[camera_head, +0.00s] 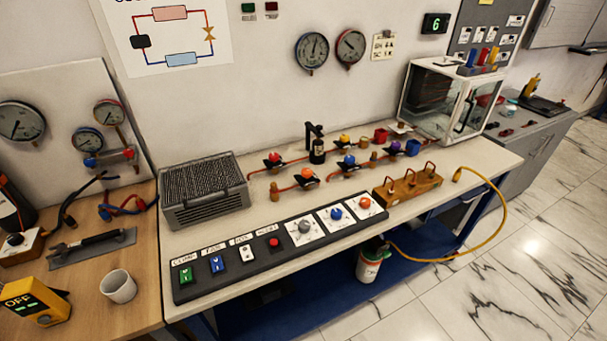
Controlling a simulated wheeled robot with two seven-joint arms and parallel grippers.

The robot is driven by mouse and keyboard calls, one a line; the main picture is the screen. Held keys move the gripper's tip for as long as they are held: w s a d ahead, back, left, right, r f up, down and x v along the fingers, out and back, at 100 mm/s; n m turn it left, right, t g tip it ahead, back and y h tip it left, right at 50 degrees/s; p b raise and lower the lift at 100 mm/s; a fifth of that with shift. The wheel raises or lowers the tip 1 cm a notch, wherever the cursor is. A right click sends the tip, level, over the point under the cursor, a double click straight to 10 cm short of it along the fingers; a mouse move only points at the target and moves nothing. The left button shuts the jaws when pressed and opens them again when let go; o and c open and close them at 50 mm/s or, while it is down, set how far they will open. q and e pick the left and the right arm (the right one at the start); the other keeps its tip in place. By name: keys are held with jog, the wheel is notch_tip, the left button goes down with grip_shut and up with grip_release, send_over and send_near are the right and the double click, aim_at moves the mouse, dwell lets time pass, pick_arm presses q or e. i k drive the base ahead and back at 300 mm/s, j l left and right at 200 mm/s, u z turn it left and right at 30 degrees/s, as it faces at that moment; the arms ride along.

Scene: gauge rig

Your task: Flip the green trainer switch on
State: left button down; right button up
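The green switch (186,275) sits at the left end of a dark trainer panel (262,262) along the front edge of the pale bench. A small white label is above it. Its rocker is too small to tell on from off. To its right are a blue switch (217,264), a white switch (247,254) and a red button (273,243). Neither of my grippers is in view.
Round knobs (336,213) fill the panel's right part. A grey finned box (204,190) stands behind the panel. Copper piping with coloured valves (306,176) lies further right. A white cup (118,286) and a yellow meter (36,301) stand on the wooden table left.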

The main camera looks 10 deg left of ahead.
aim_at(186, 276)
jog(key=u, duration=1.35)
